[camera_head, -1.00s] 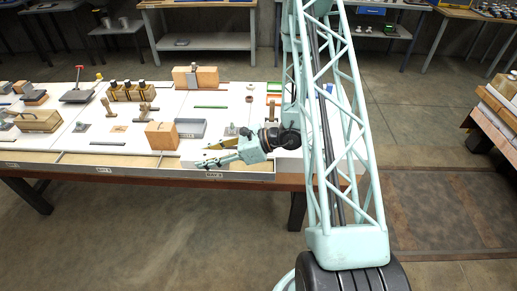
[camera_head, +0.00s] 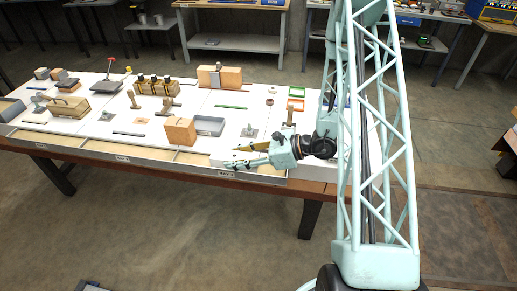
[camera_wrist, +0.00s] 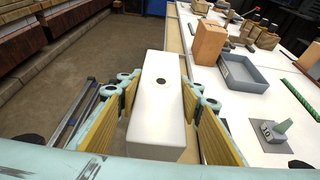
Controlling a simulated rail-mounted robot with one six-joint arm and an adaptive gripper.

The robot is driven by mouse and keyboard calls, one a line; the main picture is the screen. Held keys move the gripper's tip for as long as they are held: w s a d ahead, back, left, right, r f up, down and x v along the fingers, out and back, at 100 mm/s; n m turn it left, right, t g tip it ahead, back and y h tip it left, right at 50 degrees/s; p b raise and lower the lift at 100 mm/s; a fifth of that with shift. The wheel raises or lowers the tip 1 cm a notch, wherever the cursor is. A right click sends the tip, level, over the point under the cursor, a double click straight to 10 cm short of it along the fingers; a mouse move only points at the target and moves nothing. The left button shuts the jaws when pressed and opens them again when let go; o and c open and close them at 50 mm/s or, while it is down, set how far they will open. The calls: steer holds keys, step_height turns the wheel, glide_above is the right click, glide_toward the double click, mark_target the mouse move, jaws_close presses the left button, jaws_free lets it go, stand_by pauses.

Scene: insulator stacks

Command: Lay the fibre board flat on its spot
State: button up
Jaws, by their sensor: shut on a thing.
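The fibre board, as I take it, is a long white block (camera_wrist: 157,95) with a dark round dot on its upper face. In the wrist view it lies lengthwise between the two ochre finger pads of my gripper (camera_wrist: 160,112), which is shut on it. In the head view my gripper (camera_head: 243,156) is low over the table's front edge and points left. The white board (camera_head: 229,156) shows only in part between the fingers. I cannot tell if its underside touches anything. Its spot cannot be made out for certain.
An orange-brown block (camera_head: 180,131) and a grey open tray (camera_head: 209,125) stand left of my gripper. A grey plate with a pale green upright (camera_wrist: 275,130) lies behind it. Labelled shallow bays run along the table's front edge (camera_head: 100,152). White tabletop beyond is partly free.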

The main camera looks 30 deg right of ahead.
steer(key=w+d, duration=0.2)
steer(key=d, duration=0.2)
steer(key=w+d+f+b, duration=0.1)
steer(key=w+d, duration=0.1)
steer(key=d, duration=0.3)
steer(key=w+d, duration=0.3)
steer(key=d, duration=0.2)
steer(key=shift+d+f+b, duration=0.1)
steer(key=shift+f+b, duration=0.15)
steer(key=shift+b, duration=0.05)
steer(key=shift+f+b, duration=0.5)
steer(key=shift+f, duration=1.25)
steer(key=shift+f, duration=0.15)
steer(key=o, duration=0.5)
steer(key=shift+c, duration=0.2)
steer(key=o, duration=0.4)
